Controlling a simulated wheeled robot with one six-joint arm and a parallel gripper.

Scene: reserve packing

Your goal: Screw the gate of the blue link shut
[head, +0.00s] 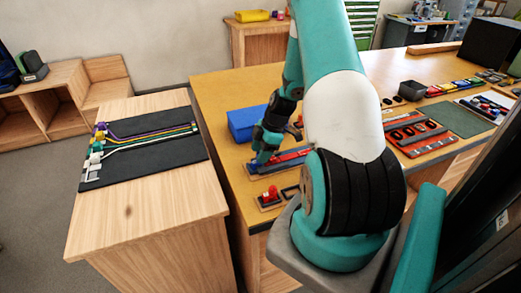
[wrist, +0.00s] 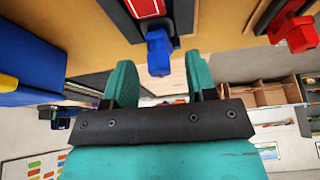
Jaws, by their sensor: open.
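A small blue piece, which I take to be the blue link, (wrist: 158,52) shows in the wrist view at the end of a dark strip with a red panel. In the head view blue (head: 254,168) shows just below my gripper, at the left end of the red-and-grey holder (head: 290,159). My gripper (wrist: 158,72) is open, its two teal fingers either side of the blue piece's line and apart from each other. In the head view my gripper (head: 261,153) is low over the table's near left part. I cannot tell whether the fingers touch the blue piece, nor how its gate stands.
A blue box (head: 241,124) stands behind my gripper, and at the left in the wrist view (wrist: 30,62). A red piece on a small base (head: 270,196) is close in front. A side bench with a black mat (head: 150,158) and cords stands left. My arm hides the table's middle.

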